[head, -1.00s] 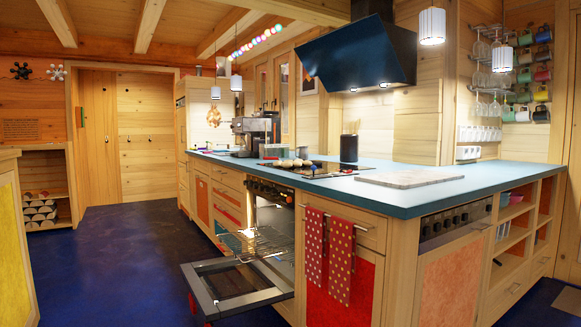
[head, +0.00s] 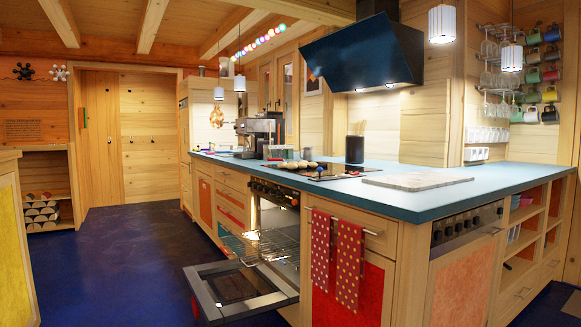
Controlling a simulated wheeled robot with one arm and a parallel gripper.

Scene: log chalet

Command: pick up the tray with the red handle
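I cannot make out a tray with a red handle for certain. An open oven (head: 272,215) in the counter front has its door (head: 238,290) folded down, with a bit of red at the door's outer left edge. A wire rack (head: 265,244) sticks out of the oven above the door and looks empty. A small box-like thing with a reddish edge (head: 279,152) stands on the counter by the coffee machine; its details are too small to tell. My gripper is not in view.
The blue counter (head: 445,197) runs along the right, with a hob (head: 325,171), several round pale items (head: 297,165) and a pale board (head: 416,181) on it. Red dotted towels (head: 350,266) hang in front. The dark blue floor (head: 120,265) is clear at left.

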